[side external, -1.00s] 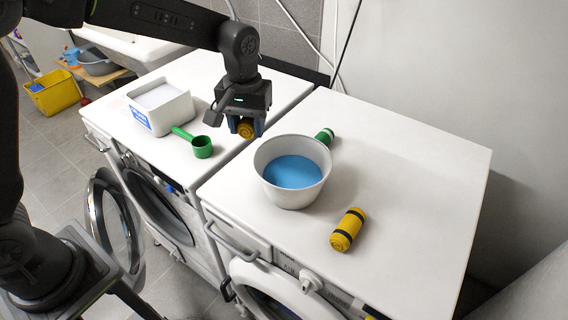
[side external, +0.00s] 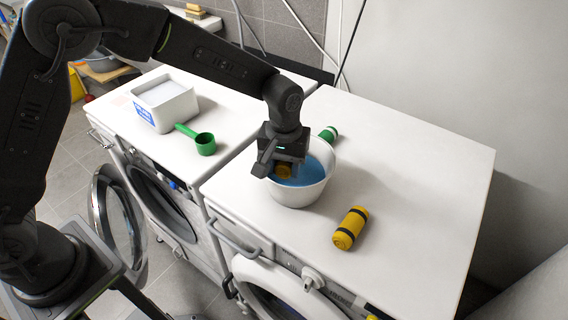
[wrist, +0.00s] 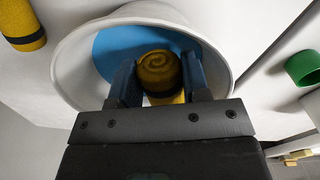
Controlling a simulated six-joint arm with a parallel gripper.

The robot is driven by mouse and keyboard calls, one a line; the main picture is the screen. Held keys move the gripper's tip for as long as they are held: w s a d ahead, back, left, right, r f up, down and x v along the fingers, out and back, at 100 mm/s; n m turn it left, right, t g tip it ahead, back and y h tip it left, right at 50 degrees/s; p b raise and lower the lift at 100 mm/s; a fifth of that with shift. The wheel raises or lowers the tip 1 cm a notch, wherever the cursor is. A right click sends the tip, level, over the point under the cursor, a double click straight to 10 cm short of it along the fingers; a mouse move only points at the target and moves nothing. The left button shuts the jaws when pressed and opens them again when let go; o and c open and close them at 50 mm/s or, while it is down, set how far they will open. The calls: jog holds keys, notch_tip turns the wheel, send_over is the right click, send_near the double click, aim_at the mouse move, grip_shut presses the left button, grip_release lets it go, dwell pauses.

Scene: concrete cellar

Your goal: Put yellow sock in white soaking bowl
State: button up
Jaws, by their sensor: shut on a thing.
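The white soaking bowl (side external: 318,187) stands on the right machine's top, with blue liquid (side external: 318,168) inside. My gripper (side external: 284,171) is at the bowl, over its left part in the side view. It is shut on a rolled yellow sock (wrist: 159,72), whose spiral end shows between the fingers in the wrist view. The sock is over the bowl's opening; I cannot tell whether it touches the liquid. A second rolled yellow sock with dark bands (side external: 350,228) lies on the machine top to the right of the bowl.
A green scoop (side external: 204,144) and a white box of powder (side external: 164,104) stand on the left machine. The right machine's top is clear at the right and back.

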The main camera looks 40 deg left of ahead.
jog(key=shift+f, duration=0.45)
jog(key=shift+f, duration=0.1)
jog(key=o, duration=0.6)
jog(key=shift+o, duration=0.2)
